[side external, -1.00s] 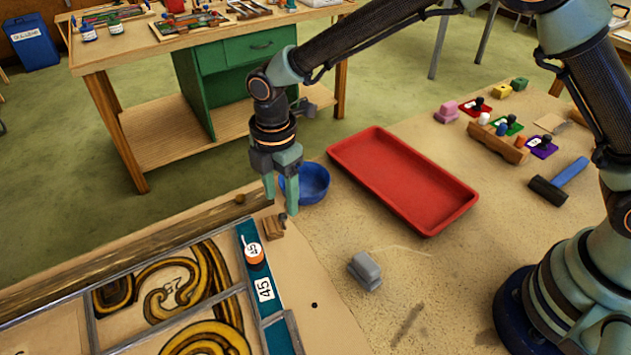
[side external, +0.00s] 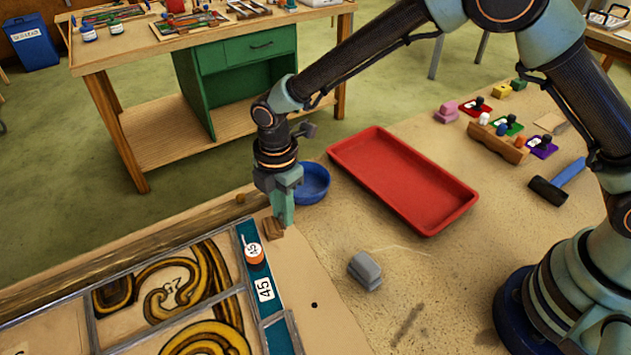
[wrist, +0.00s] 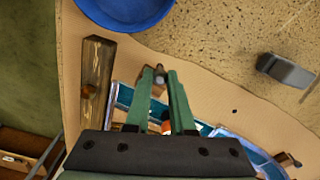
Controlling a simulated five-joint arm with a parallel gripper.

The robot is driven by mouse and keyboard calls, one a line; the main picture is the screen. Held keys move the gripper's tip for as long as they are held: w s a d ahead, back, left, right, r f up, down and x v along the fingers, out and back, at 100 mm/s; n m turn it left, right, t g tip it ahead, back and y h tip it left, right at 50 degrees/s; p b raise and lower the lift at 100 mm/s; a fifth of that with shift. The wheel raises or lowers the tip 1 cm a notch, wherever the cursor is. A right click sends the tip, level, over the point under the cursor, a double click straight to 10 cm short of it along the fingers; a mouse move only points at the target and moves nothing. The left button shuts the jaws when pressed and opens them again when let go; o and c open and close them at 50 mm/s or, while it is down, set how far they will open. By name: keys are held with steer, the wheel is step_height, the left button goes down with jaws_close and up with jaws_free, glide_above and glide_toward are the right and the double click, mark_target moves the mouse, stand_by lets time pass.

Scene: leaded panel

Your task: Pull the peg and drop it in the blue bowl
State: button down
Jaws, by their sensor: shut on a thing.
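My gripper (wrist: 160,74) is shut on a small brown peg (wrist: 158,86), which shows between the fingertips in the wrist view. In the side view my gripper (side external: 284,220) points down at a small wooden block (side external: 271,230) at the panel board's corner. The fingers hide most of the peg there, and I cannot tell how deep it sits. The blue bowl (side external: 313,184) stands just behind and right of the gripper. It also shows at the top of the wrist view (wrist: 125,8). Its visible inside looks empty.
A wooden bar (wrist: 97,65) with another peg edges the board. A red tray (side external: 400,180) and grey block (side external: 365,270) lie right. Bench between them is clear.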

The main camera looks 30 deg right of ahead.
steer(key=shift+r, duration=0.65)
steer(key=shift+r, duration=0.35)
steer(key=shift+r, duration=0.3)
steer(key=shift+r, duration=0.35)
steer(key=shift+r, duration=0.15)
steer(key=shift+r, duration=2.45)
